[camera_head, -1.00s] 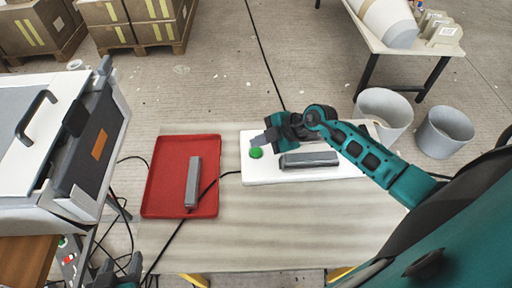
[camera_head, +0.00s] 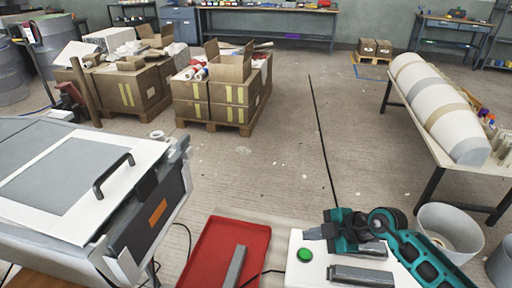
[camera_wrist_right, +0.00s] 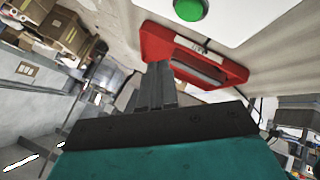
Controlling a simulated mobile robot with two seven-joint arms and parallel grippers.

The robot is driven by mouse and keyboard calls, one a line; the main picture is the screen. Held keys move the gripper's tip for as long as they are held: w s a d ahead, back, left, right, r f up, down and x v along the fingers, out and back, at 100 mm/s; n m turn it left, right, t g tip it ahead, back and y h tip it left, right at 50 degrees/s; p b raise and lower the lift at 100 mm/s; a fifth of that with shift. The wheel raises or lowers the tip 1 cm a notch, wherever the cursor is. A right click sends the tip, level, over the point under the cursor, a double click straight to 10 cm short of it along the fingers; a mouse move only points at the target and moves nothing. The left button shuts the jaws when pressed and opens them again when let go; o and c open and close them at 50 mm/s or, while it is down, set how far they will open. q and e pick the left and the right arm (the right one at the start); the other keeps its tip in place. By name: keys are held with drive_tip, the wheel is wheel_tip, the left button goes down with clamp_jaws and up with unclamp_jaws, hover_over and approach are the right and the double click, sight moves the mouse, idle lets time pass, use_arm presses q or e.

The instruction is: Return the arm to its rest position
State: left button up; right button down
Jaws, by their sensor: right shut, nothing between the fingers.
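My right gripper (camera_head: 314,232) is shut and empty in the head view. It is over the far part of a white board, close to a green button (camera_head: 305,254). My right arm is bent and comes in from the lower right. In the right wrist view the shut fingers (camera_wrist_right: 158,80) point toward a red tray (camera_wrist_right: 158,42), and the green button (camera_wrist_right: 189,9) shows at the top. My left gripper is outside both current views.
The red tray (camera_head: 257,238) holds a grey bar (camera_head: 235,268). Another grey bar (camera_head: 362,275) lies on the white board (camera_head: 296,274). A large white machine (camera_head: 68,170) stands left. Buckets (camera_head: 444,222) stand right. Boxes on pallets (camera_head: 216,112) stand behind, with open floor between.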

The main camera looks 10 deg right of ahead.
drive_tip(key=s+a+r+m+t+y, duration=0.3)
drive_tip(key=a+r+m+t, duration=0.25)
drive_tip(key=a+t, duration=0.2)
drive_tip(key=s+f+m+g+h, duration=0.1)
drive_tip(key=s+f+m+h, duration=0.1)
drive_tip(key=s+f+m, duration=0.1)
drive_tip(key=s+d+f+m+g+h, duration=0.1)
drive_tip(key=s+f+m+h, duration=0.2)
drive_tip(key=s+f, duration=0.1)
drive_tip(key=s+d+f+m+g+h, duration=0.1)
drive_tip(key=s+f+m+h, duration=0.1)
drive_tip(key=s+f+m, duration=0.2)
drive_tip(key=shift+s+f+h, duration=0.2)
drive_tip(key=shift+s+h, duration=0.05)
drive_tip(key=shift+h, duration=0.05)
idle(0.6)
